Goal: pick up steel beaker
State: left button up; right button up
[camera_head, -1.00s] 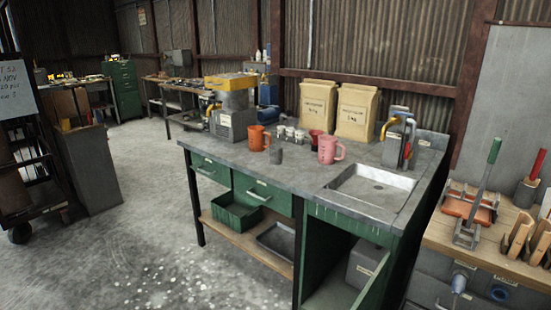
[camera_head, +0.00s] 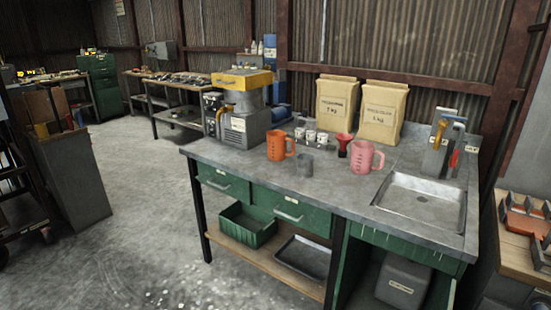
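A small grey steel beaker (camera_head: 305,166) stands upright near the front edge of the grey workbench top (camera_head: 330,193). It is between an orange measuring jug (camera_head: 278,146) to its left and a red funnel-like item (camera_head: 343,145) and a pink measuring jug (camera_head: 361,157) to its right. Several small white-labelled jars (camera_head: 311,136) stand behind it. Nothing covers the beaker from the front. Neither of my grippers is in the head view.
A yellow-topped machine (camera_head: 240,108) stands at the bench's left end. Two paper sacks (camera_head: 337,105) are at the back. A sink (camera_head: 425,203) with a tap is at right. Drawers and a green crate (camera_head: 247,225) are below. The concrete floor (camera_head: 130,240) at front left is clear.

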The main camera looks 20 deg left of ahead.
aim_at(305, 166)
jog(key=i+j, duration=0.25)
jog(key=j, duration=0.2)
jog(key=i+j, duration=0.3)
jog(key=j, duration=0.15)
jog(key=i+j, duration=0.25)
jog(key=j, duration=0.2)
